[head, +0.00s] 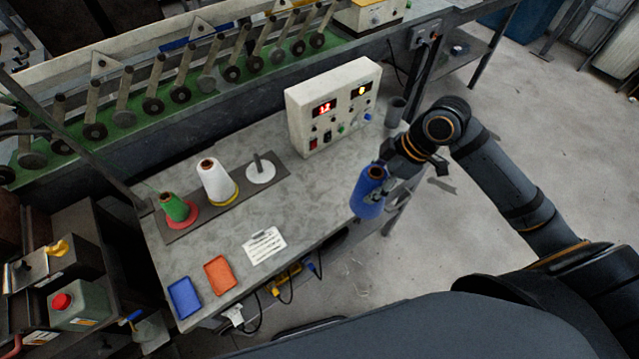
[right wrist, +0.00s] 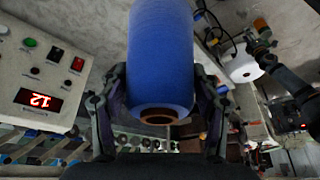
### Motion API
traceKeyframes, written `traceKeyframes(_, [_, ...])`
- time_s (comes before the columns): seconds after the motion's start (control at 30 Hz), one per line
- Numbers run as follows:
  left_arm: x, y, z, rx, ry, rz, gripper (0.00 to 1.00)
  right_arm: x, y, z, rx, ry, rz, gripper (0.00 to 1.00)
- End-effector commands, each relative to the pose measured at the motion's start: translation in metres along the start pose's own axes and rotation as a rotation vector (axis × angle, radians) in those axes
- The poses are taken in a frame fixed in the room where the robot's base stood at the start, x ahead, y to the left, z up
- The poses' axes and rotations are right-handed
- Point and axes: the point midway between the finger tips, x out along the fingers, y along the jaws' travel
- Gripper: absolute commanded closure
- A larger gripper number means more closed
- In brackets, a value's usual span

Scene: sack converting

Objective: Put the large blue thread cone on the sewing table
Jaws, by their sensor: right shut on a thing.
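The large blue thread cone (head: 370,197) is upright in the head view, at the right front edge of the grey sewing table (head: 325,190). My right gripper (head: 386,183) is shut on it from the right. In the right wrist view the blue cone (right wrist: 160,60) fills the middle, between the two fingers of the right gripper (right wrist: 162,95), with its brown core end showing. I cannot tell whether the cone's base touches the table. My left gripper is not in view.
A white control box (head: 332,105) with red digits stands at the table's back right. A strip holds a green cone (head: 176,207), a white cone (head: 216,182) and an empty peg (head: 260,170). Orange (head: 220,275) and blue (head: 184,298) trays and a paper (head: 264,246) lie in front. The table's centre is clear.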

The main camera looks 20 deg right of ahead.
Motion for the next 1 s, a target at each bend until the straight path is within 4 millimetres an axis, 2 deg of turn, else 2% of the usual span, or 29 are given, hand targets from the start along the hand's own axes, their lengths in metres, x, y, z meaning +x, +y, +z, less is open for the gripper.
traceKeyframes(0.23, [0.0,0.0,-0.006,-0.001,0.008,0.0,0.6,-0.001,0.0,-0.003,-0.013,0.007,-0.002,1.0])
traceKeyframes(0.47, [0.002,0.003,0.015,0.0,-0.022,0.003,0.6,0.014,0.009,-0.018,-0.01,0.016,-0.003,1.0])
traceKeyframes(0.57, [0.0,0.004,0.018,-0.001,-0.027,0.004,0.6,0.023,0.016,-0.026,-0.009,0.016,-0.001,1.0])
traceKeyframes(0.87, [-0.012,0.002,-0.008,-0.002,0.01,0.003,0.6,0.064,0.043,-0.066,-0.01,0.012,-0.009,1.0])
traceKeyframes(1.0, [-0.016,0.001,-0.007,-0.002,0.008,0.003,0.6,0.099,0.055,-0.069,-0.009,0.006,-0.007,1.0])
